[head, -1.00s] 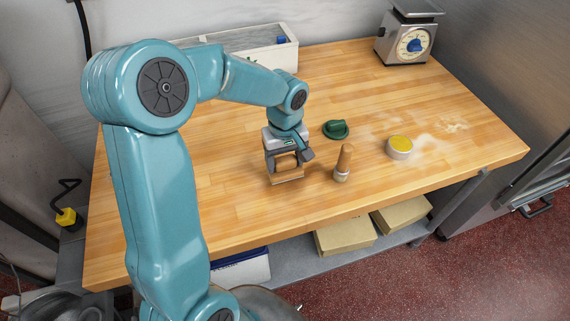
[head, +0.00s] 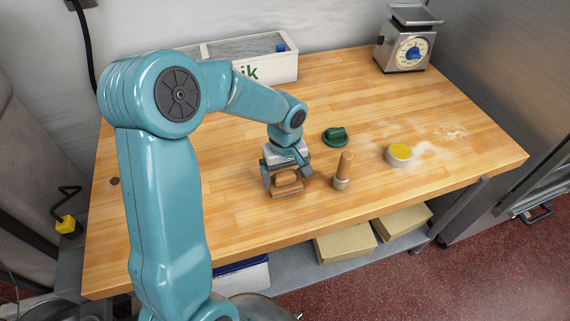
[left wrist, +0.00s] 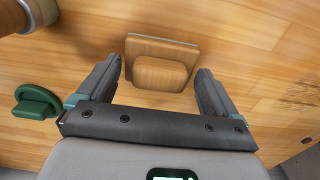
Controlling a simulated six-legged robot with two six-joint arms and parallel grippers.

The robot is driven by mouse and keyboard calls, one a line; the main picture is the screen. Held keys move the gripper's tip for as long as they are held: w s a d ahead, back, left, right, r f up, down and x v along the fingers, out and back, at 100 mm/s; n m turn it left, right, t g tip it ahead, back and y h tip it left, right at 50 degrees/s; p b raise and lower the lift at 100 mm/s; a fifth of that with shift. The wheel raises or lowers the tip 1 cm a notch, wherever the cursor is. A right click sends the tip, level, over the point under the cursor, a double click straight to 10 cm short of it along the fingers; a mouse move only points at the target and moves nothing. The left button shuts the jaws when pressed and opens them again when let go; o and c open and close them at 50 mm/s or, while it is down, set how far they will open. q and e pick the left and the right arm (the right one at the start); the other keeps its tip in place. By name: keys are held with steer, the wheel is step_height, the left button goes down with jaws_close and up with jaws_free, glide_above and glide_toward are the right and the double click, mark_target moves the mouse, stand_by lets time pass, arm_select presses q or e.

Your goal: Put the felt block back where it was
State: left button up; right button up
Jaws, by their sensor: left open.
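The felt block (head: 287,189), a tan wooden block with a raised grip on a wider base, appears to rest on the table near its front edge. In the left wrist view the block (left wrist: 160,70) lies ahead between my fingers, with gaps on both sides. My left gripper (head: 286,177) is open around the block's grip, seen from above. It also shows in the left wrist view (left wrist: 157,85). The block's underside is hidden. My right gripper is not in view.
A wooden-handled tool (head: 343,170) stands just right of the block. A green object (head: 336,137) and a round tin with a yellow top (head: 398,154) lie farther right. A scale (head: 404,50) and white bin (head: 270,66) stand at the back. The left tabletop is mostly clear.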

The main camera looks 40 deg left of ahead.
mark_target(285, 175)
arm_select(q)
step_height(285, 175, up, 12)
stand_by(0.4)
steer(key=shift+s+d+f, duration=0.1)
steer(key=shift+s, duration=0.05)
stand_by(0.3)
